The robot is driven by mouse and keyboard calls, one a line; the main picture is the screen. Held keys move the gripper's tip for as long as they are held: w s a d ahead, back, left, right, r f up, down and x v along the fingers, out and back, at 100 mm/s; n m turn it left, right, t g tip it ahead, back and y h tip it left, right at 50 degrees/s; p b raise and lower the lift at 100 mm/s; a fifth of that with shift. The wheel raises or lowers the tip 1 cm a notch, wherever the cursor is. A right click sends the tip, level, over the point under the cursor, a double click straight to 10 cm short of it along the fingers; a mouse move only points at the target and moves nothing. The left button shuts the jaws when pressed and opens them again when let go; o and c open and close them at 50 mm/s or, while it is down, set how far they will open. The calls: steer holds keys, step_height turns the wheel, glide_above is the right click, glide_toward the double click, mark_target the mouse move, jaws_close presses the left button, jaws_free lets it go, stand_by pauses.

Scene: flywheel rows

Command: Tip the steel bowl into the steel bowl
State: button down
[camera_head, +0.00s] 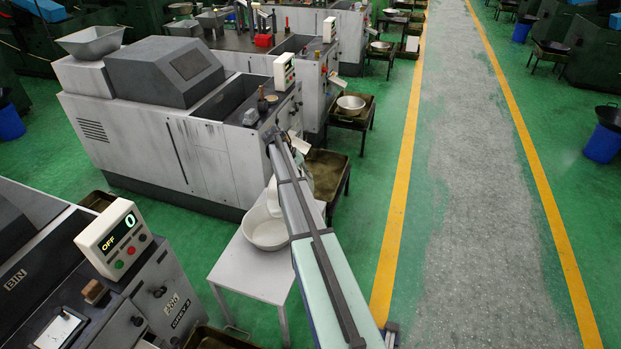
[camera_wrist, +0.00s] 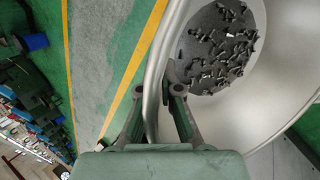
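A steel bowl (camera_head: 268,234) stands on a small white table beside the machine in the head view. A pale, tilted bowl shape (camera_head: 273,196) shows just above its back edge, partly hidden by my arm. In the wrist view, the rim of a steel bowl (camera_wrist: 155,88) passes between the two fingers of my gripper (camera_wrist: 158,95), one finger on each side, and they look shut on it. Many small dark parts (camera_wrist: 222,48) lie on this bowl's round floor. In the head view my gripper is hidden behind my arm.
The white table (camera_head: 252,276) has bare room in front of the bowl. A grey machine (camera_head: 180,135) stands behind it, and a control panel (camera_head: 112,238) stands front left. Another bowl (camera_head: 351,103) sits on a farther stand. The aisle (camera_head: 465,190) to the right is clear.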

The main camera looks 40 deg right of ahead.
steer(key=shift+w+a+r+h, duration=0.25)
steer(key=shift+a+r+h, duration=0.3)
steer(key=shift+a, duration=0.25)
steer(key=w+a+r+g+h+b, duration=0.1)
steer(key=w+a+g+h+b, duration=0.1)
steer(key=a+h, duration=0.4)
steer(key=w+a+b, duration=0.1)
steer(key=a, duration=0.3)
steer(key=shift+m+g, duration=0.3)
steer(key=shift+g, duration=0.1)
steer(key=shift+a+r, duration=0.1)
steer(key=shift+w+a+r+h, duration=0.1)
steer(key=shift+w+a+h, duration=0.15)
steer(key=shift+a, duration=0.2)
steer(key=shift+w+a+r+h, duration=0.1)
steer(key=shift+a+h, duration=0.1)
steer(key=shift+a, duration=0.2)
stand_by(2.3)
steer(key=s+d+r+y, duration=0.1)
steer(key=d+r+y, duration=0.1)
steer(key=d, duration=0.3)
steer(key=shift+s+d+r+t+y+p, duration=0.15)
steer(key=shift+s+r+t+y+p, duration=0.2)
steer(key=shift+r+t+y+p, duration=0.1)
